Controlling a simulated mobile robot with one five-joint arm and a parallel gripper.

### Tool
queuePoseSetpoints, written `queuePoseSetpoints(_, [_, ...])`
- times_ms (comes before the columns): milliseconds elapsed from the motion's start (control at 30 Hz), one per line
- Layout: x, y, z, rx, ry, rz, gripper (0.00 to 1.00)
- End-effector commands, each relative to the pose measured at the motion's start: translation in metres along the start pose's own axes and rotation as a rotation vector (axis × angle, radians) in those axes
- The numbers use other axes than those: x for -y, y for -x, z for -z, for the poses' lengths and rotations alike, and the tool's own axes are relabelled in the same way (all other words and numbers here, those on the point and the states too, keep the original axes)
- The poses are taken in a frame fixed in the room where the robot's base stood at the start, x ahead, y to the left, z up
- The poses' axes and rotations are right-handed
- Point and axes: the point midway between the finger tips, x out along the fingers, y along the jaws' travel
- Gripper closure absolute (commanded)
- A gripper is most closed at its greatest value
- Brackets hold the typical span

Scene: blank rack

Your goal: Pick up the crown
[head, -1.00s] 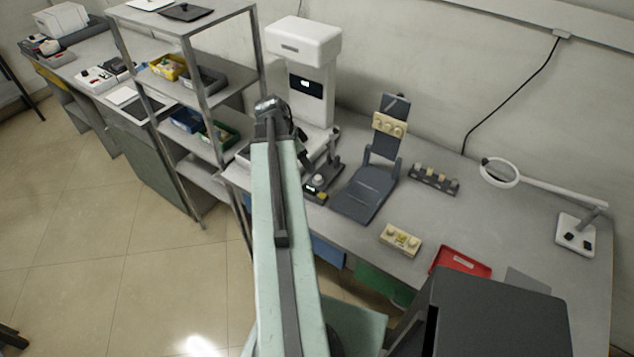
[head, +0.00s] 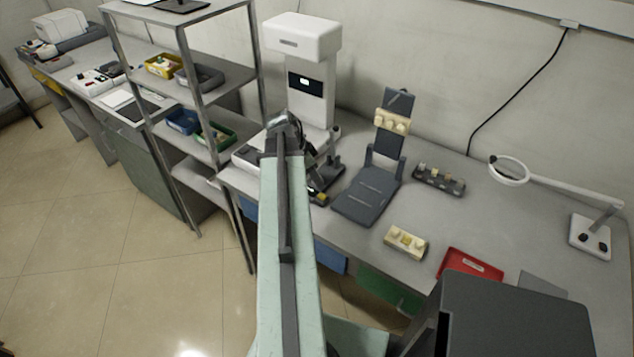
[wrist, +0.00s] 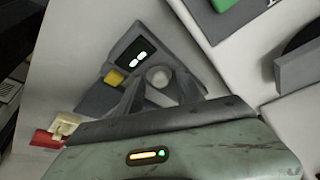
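A small pale rounded piece (wrist: 159,76), which looks like the crown, sits on a dark grey device (wrist: 128,62) with a lit display and a yellow button in the wrist view. My gripper (wrist: 157,92) shows as two dark fingers, apart, one to each side of the pale piece. I cannot tell whether they touch it. In the head view my gripper (head: 312,160) is over the same device (head: 325,190) on the bench, and my arm hides the pale piece there.
A tall white machine (head: 302,85) stands just behind my gripper. Right of it are a dark stand (head: 368,195), a small rack (head: 438,180), a cream block (head: 406,242), a red tray (head: 470,264) and a magnifier lamp (head: 585,236). A metal shelf (head: 250,60) stands close on the left.

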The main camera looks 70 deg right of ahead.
Motion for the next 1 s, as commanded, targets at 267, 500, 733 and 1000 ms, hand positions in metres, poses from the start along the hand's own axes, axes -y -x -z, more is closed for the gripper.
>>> queuePoseSetpoints(267, [0.000,0.001,0.000,0.000,0.000,0.000,1.00])
queuePoseSetpoints(500, [0.000,0.005,0.001,0.000,0.001,0.000,1.00])
queuePoseSetpoints(733, [0.000,0.037,0.015,0.000,0.001,0.000,1.00])
queuePoseSetpoints(1000, [0.000,0.088,0.035,0.000,0.001,0.000,1.00])
